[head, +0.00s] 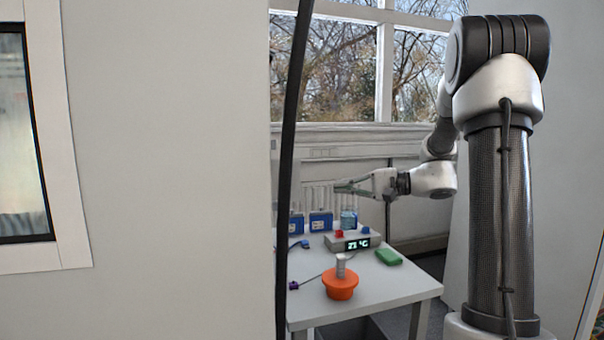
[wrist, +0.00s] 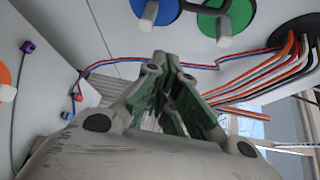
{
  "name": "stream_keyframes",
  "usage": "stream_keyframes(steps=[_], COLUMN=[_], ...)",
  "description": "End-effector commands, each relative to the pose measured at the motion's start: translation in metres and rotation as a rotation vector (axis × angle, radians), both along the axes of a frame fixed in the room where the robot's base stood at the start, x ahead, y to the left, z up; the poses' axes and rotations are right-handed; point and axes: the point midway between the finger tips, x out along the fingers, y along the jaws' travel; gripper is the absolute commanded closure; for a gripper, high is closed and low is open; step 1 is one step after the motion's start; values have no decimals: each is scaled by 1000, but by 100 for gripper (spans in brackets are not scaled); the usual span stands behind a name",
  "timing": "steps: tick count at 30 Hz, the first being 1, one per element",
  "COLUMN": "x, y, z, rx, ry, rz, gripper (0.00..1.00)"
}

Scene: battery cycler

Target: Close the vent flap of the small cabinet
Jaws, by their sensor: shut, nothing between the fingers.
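My gripper (head: 342,187) is in the air above the back of the white table in the head view, pointing left. It is shut and empty. In the wrist view its fingers (wrist: 165,62) with green inner faces meet at the tips. I cannot pick out the vent flap or the small cabinet with certainty. A large pale grey panel (head: 170,160) with a black strip (head: 290,140) along its right edge fills the left of the head view and hides what lies behind it. I cannot tell whether it belongs to the cabinet.
The white table (head: 395,283) holds a grey box with a lit display (head: 358,243), blue boxes (head: 320,222), a green block (head: 388,257) and an orange round base (head: 340,285). The wrist view shows blue (wrist: 166,10) and green (wrist: 238,12) discs and several cables (wrist: 262,75).

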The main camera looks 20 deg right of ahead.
Motion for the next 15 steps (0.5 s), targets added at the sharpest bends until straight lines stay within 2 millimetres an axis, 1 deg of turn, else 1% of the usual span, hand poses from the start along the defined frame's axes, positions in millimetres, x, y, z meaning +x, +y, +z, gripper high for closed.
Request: stream_keyframes(steps=[1,3,4,8,10,15], x=[7,9,8,11,17,35], y=[2,6,8,16,25,54], z=[20,35,38,37,37,36], rx=[26,54,54,39,38,38], ry=[-72,-146,-167,-185,-184,-181], rz=[-3,-1,6,15,16,18], gripper=[100,100,100,100,100,100])
